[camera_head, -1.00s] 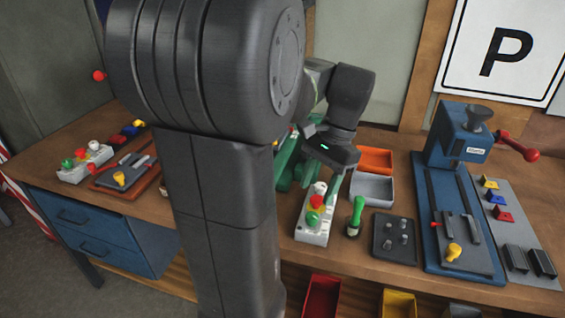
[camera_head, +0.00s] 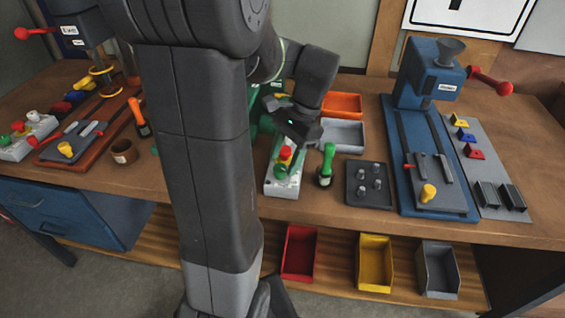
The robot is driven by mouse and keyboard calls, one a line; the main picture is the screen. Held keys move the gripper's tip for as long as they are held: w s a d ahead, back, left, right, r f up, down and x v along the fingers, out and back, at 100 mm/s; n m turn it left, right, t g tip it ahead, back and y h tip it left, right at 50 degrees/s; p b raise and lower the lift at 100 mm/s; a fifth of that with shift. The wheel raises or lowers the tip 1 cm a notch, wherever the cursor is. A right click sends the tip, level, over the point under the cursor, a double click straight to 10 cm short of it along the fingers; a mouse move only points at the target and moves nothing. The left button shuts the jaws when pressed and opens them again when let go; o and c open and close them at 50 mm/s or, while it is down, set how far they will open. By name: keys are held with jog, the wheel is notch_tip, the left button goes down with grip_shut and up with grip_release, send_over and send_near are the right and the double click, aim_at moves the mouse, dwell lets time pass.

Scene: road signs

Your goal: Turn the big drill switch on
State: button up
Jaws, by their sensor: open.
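A white switch box (camera_head: 283,183) with a red button (camera_head: 285,153) and a green button (camera_head: 281,171) stands on the bench at the picture's middle. My gripper (camera_head: 291,148) is open at the far end of this box, over or beside its top; its fingers are dark and hard to make out, and contact cannot be told. The box's white knob is hidden behind it. A similar switch box (camera_head: 22,137) stands at the far left. A blue drill press (camera_head: 431,75) stands at the right and another drill (camera_head: 76,28) at the upper left. Which one is the big drill is not clear.
A green-handled tool (camera_head: 326,165), a dark tray of pegs (camera_head: 369,183) and a grey bin (camera_head: 342,133) stand right of the box. An orange bin (camera_head: 343,104) is behind. A green machine is partly hidden by my arm. Bare bench lies in front.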

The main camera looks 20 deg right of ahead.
jog(key=shift+x, duration=1.05)
jog(key=c, duration=0.9)
jog(key=shift+c, duration=0.2)
